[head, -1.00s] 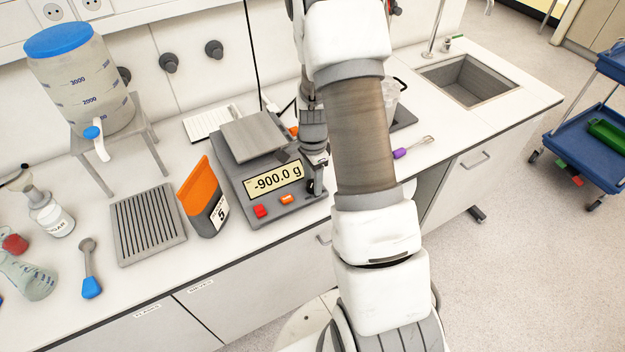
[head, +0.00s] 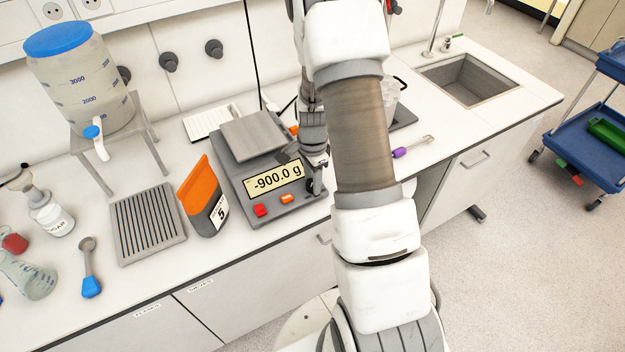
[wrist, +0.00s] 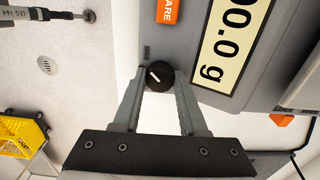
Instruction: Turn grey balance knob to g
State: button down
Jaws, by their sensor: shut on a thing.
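The grey balance (head: 265,192) stands on the bench, with a square metal pan on top and a display (head: 275,180) reading "-900.0 g". Its knob (wrist: 159,76) is dark with a white pointer line, at the balance's front right corner. In the wrist view the pointer slants toward the upper left of the picture. My gripper (wrist: 160,88) is shut on the knob, one finger on each side. In the head view my gripper (head: 314,185) is partly hidden by my own arm.
A purple-handled tool (head: 410,148) and a sink (head: 468,78) are to the right.

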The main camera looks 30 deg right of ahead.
jog(key=shift+n, duration=0.3)
jog(key=n+b, duration=0.2)
jog(key=n, duration=0.1)
jog(key=shift+f, duration=0.15)
jog(key=n+b, duration=0.3)
jog(key=n, duration=0.2)
jog(key=shift+n, duration=0.3)
jog(key=n+b, duration=0.1)
jog(key=n, duration=0.3)
jog(key=shift+r+n+b, duration=0.2)
jog(key=shift+n+b, duration=0.2)
jog(key=shift+n, duration=1.8)
jog(key=c, duration=0.7)
grip_release()
jog(key=shift+c, duration=0.2)
